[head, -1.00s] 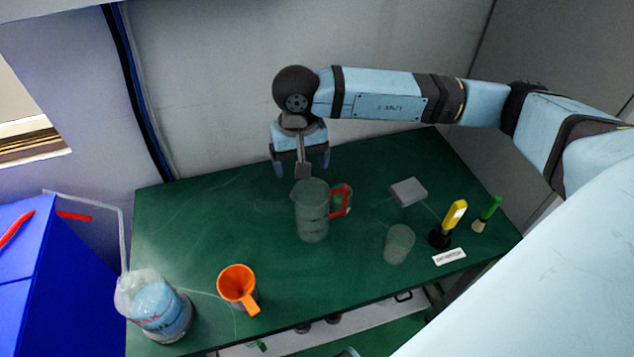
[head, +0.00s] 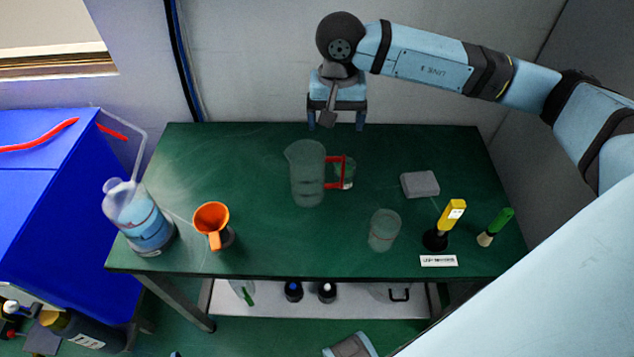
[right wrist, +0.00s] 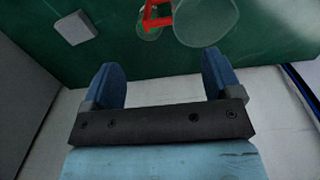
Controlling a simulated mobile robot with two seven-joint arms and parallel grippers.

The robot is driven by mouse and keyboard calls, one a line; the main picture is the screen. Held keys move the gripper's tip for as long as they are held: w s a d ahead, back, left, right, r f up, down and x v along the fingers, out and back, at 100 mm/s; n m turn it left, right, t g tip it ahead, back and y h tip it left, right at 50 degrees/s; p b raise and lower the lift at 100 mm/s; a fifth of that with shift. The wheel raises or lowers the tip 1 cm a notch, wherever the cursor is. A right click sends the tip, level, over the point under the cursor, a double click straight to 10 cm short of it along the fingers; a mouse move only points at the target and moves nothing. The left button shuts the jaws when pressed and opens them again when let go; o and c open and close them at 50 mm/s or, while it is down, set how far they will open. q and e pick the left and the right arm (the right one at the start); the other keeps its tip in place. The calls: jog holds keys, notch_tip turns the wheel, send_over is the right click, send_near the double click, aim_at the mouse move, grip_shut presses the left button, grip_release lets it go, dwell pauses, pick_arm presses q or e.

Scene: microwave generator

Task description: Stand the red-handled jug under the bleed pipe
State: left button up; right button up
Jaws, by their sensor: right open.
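The clear jug with a red handle (head: 308,175) stands upright at the middle of the green table, its handle on the right. It also shows at the top of the right wrist view (right wrist: 205,18). The bleed pipe seems to be the thin pale pipe (head: 139,150) at the blue machine; its lower end comes down at a clear bottle with blue contents (head: 137,215). My right gripper (head: 336,125) is open and empty, pointing down at the table's back edge, behind the jug and apart from it. My left gripper is not seen.
A small clear glass (head: 348,178) is close behind the handle. An orange funnel (head: 211,216) stands between bottle and jug. A beaker (head: 384,232), grey block (head: 420,184), yellow meter (head: 452,214) and green-handled brush (head: 497,226) are on the right. Table (head: 270,240) is clear in front of the jug.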

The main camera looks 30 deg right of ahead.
aim_at(335, 161)
notch_tip(335, 161, down, 9)
jog(key=shift+r, duration=0.15)
jog(key=f, duration=0.5)
jog(key=shift+w+d, duration=0.25)
jog(key=shift+d, duration=0.1)
jog(key=c, duration=1.3)
